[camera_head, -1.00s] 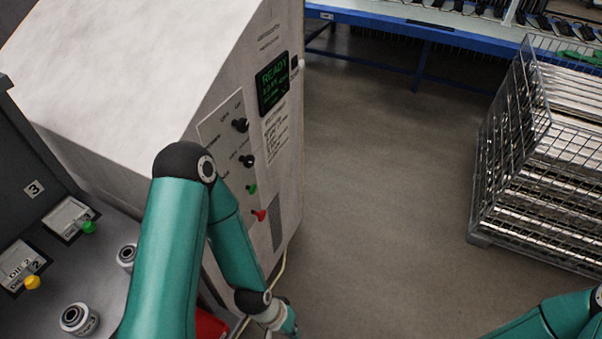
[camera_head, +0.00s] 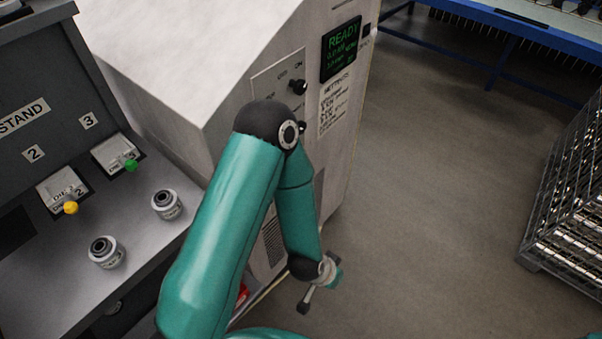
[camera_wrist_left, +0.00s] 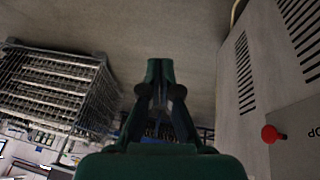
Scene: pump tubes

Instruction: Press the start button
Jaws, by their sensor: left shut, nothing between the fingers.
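The pale machine cabinet (camera_head: 345,125) has a control panel on its front with a dark knob (camera_head: 298,87) and a green-lettered screen (camera_head: 341,49) reading READY. My left arm covers the lower part of this panel in the head view, and no start button shows there. In the left wrist view a red button (camera_wrist_left: 270,134) with partly readable lettering ending in "OP" is on the cabinet face at the right. My left gripper (camera_wrist_left: 160,68) is shut and empty, pointing at open floor, apart from the cabinet. In the head view it hangs low in front of the cabinet. My right gripper is out of view.
A dark stand (camera_head: 25,60) with green (camera_head: 131,165) and yellow (camera_head: 70,208) knobs and two metal fittings is at the left. A wire crate (camera_head: 570,190) stands at the right, before a blue-edged bench (camera_head: 500,22). The floor between is clear.

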